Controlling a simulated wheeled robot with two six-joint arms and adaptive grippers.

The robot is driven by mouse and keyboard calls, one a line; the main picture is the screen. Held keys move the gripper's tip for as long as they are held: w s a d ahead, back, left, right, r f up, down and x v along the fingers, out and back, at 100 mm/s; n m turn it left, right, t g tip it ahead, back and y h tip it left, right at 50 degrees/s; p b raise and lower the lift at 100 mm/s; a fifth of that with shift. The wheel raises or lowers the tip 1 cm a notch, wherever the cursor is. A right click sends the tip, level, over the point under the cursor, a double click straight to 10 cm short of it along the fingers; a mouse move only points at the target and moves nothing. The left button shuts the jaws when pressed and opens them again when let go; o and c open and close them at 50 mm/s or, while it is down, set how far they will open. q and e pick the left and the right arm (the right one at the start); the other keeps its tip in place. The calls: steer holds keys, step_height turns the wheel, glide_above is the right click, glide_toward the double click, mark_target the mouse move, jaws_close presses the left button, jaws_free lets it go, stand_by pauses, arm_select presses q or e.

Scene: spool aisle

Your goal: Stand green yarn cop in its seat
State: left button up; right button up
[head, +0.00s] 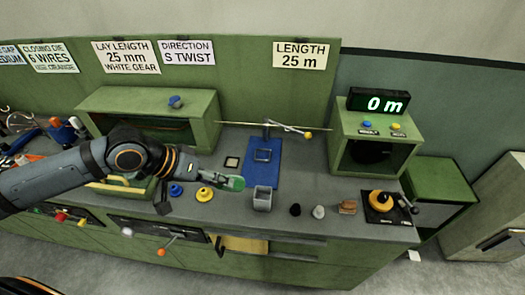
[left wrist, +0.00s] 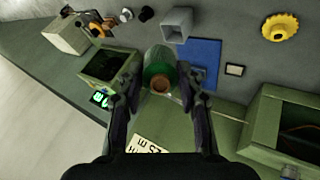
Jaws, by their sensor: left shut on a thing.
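My left gripper (head: 222,181) reaches in from the left above the workbench. It is shut on the green yarn cop (head: 237,184), which points to the right in the head view. In the left wrist view the cop (left wrist: 157,68) sits between the two fingers (left wrist: 160,84), with its round brownish end facing the camera. A blue plate (head: 271,173) with a square outline lies on the bench just right of the cop. A grey open square cup (head: 262,199) stands at its near edge; it also shows in the left wrist view (left wrist: 177,23). I cannot tell which is the seat. My right gripper is not in view.
A yellow flanged piece (head: 205,194) and a blue one (head: 176,190) lie near my left arm. Black (head: 295,210) and white (head: 318,212) small pieces stand right of the cup. A thin rod assembly (head: 285,128) spans behind the plate. Green cabinets (head: 205,105) flank the bench.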

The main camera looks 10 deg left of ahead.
arm_select(q)
steer(key=shift+w+r, duration=0.1)
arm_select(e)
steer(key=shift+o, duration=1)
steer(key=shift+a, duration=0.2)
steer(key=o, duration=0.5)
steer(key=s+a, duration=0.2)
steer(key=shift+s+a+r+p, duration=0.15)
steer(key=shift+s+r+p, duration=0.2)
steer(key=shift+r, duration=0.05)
arm_select(q)
steer(key=w+a+r+n+g+y+p, duration=0.15)
steer(key=w+a+n+y+p, duration=0.6)
steer(key=w+a+n, duration=1.05)
steer(key=d+f+n+h+p, duration=0.1)
steer(key=d+f+n+p, duration=0.1)
steer(key=d+n, duration=0.5)
steer(key=w+d+f+n+g+p, duration=0.1)
steer(key=d+f+n+p, duration=0.2)
steer(key=d+n, duration=0.5)
steer(key=d, duration=0.4)
steer(key=shift+f+n+h, duration=0.25)
steer(key=shift+n+h, duration=0.05)
steer(key=shift+h, duration=0.05)
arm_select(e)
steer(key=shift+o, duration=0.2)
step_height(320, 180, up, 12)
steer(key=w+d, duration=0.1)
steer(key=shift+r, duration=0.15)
